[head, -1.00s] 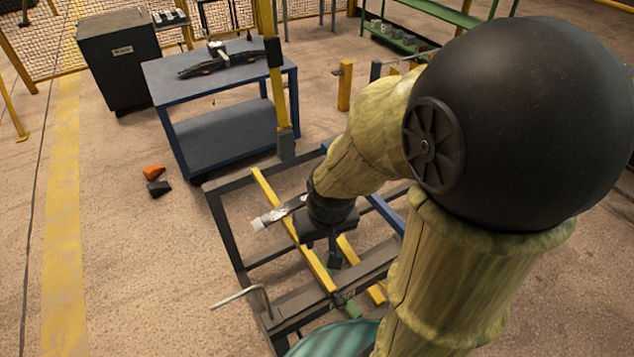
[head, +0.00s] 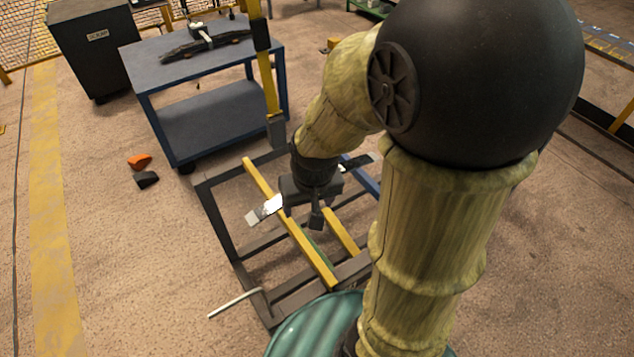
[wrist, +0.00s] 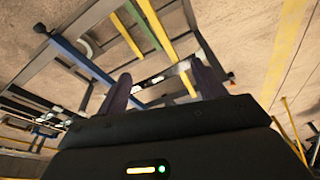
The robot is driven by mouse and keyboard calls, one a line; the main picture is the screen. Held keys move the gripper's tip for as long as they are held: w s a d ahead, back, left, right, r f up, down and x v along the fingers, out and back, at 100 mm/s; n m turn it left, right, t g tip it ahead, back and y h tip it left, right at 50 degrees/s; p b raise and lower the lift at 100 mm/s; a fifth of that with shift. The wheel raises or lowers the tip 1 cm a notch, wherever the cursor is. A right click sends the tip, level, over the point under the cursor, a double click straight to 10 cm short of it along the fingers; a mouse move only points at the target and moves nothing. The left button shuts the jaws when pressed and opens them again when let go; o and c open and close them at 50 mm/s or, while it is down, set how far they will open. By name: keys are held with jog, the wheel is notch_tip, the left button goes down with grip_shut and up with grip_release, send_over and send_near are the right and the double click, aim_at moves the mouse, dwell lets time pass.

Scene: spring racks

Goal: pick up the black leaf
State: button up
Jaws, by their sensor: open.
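A dark flat strip, which looks like the black leaf (head: 265,211), lies across the yellow bars of a floor rack. Its left end shines pale, its dark right end shows past my wrist, and its middle is hidden by my gripper. My gripper (head: 316,208) points down over the rack, close to the strip. In the wrist view the strip (wrist: 157,79) crosses the gap between the two open fingers of my gripper (wrist: 163,88), beyond their tips. Nothing is held. I cannot tell the exact distance from the fingers to the strip.
The dark rack frame (head: 228,240) has yellow bars (head: 300,245). A blue table (head: 215,65) behind it carries a dark leaf assembly (head: 205,45). A yellow post (head: 265,70) rises by the rack. Orange (head: 139,161) and black (head: 146,179) blocks lie on open floor at left.

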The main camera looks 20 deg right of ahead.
jog(key=w+d+f+m+g+b, duration=0.1)
jog(key=w+d+m, duration=0.3)
jog(key=w, duration=0.4)
jog(key=w+d+f+m+b, duration=0.2)
jog(key=w+d+m, duration=0.2)
jog(key=w+m, duration=0.2)
jog(key=w+d+f+m+g+b, duration=0.1)
jog(key=w+d+m, duration=0.3)
jog(key=w, duration=0.7)
jog(key=shift+f+m+g+b, duration=0.3)
jog(key=shift+f+m+b, duration=0.25)
jog(key=shift+f, duration=0.25)
notch_tip(320, 180, down, 12)
jog(key=shift+f+p, duration=0.1)
jog(key=shift+p, duration=0.4)
jog(key=shift+s+f, duration=0.1)
jog(key=f+p, duration=0.1)
jog(key=f, duration=0.4)
jog(key=shift+s, duration=0.2)
